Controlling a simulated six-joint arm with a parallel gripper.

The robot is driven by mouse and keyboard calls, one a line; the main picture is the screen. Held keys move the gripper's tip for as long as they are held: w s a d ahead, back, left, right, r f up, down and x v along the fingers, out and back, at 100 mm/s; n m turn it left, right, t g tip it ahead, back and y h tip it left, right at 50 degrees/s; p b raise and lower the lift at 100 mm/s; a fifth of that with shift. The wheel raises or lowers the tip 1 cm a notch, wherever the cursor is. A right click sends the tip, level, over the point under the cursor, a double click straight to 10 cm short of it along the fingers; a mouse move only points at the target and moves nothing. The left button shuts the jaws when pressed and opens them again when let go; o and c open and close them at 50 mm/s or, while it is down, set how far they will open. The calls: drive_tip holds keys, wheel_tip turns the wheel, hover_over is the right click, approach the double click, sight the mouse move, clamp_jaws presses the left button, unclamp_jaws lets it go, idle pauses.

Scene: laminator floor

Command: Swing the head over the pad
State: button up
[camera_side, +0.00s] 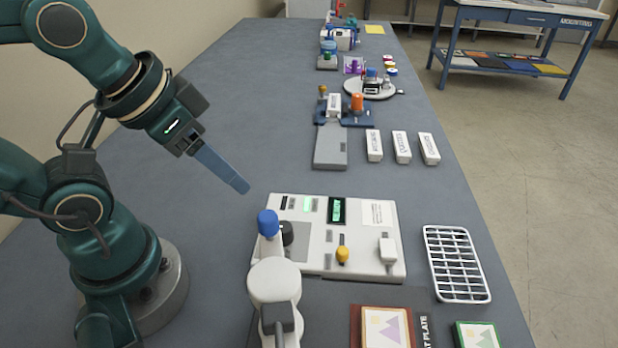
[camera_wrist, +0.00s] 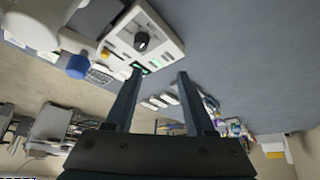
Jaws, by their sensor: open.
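The white rounded head (camera_side: 274,283) stands at the near left of the white control panel (camera_side: 318,262), with a blue knob (camera_side: 268,223) upright at its far end. The blue knob also shows in the wrist view (camera_wrist: 77,67), left of my fingers. The head is not over this square. My gripper (camera_side: 243,186) is open and empty, above the table and up-left of the blue knob, apart from it. In the wrist view its two fingers (camera_wrist: 155,75) stand apart.
A white wire rack (camera_side: 456,263) is right of the panel. Framed pictures (camera_side: 385,327) lie at the near edge. Several white labelled blocks (camera_side: 402,147) and a grey fixture (camera_side: 330,147) stand farther back. The table left of the panel is clear.

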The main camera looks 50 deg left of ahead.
drive_tip(key=shift+o, duration=0.3)
wheel_tip(320, 180, up, 6)
drive_tip(key=r+m+g, duration=0.1)
drive_tip(key=m+g, duration=0.4)
drive_tip(key=m, duration=1)
hover_over(267, 216)
drive_tip(key=shift+w+a+f, duration=0.2)
drive_tip(key=shift+a+f, duration=0.05)
drive_tip(key=shift+a, duration=0.1)
drive_tip(key=shift+s+d+f+g, duration=0.2)
drive_tip(key=shift+d+f+g, duration=0.1)
drive_tip(key=shift+f, duration=2.5)
clamp_jaws()
